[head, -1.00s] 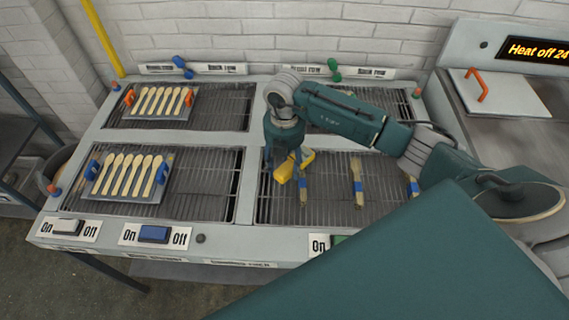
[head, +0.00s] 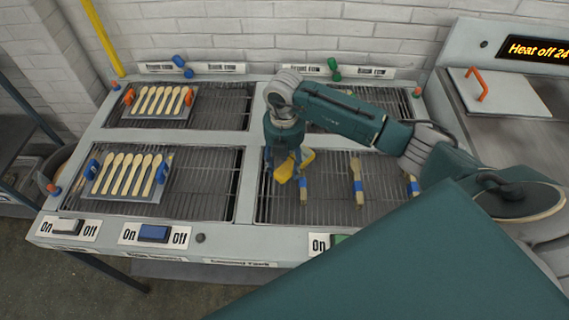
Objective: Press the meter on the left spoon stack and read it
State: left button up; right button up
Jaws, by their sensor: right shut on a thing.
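My right gripper (head: 288,168) is over the front right grate, pointing down and shut on the yellow meter (head: 284,173). The meter is tilted and partly hidden by the fingers. The left spoon stack (head: 304,190) has a blue band and is just right of and below the meter in the picture. I cannot tell whether they touch. Two similar banded stacks, the middle one (head: 358,182) and the right one (head: 413,187), are farther right. The meter's reading cannot be made out. My left gripper is not in view.
Trays of wooden spoons lie on the front left grate (head: 125,176) and back left grate (head: 158,102). On/Off switches (head: 153,233) line the front edge. A metal unit with an orange handle (head: 482,84) and a lit display (head: 538,49) stands at right.

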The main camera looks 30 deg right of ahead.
dwell(0.4)
jog(key=shift+r+p, duration=2.6)
jog(key=shift+r, duration=0.95)
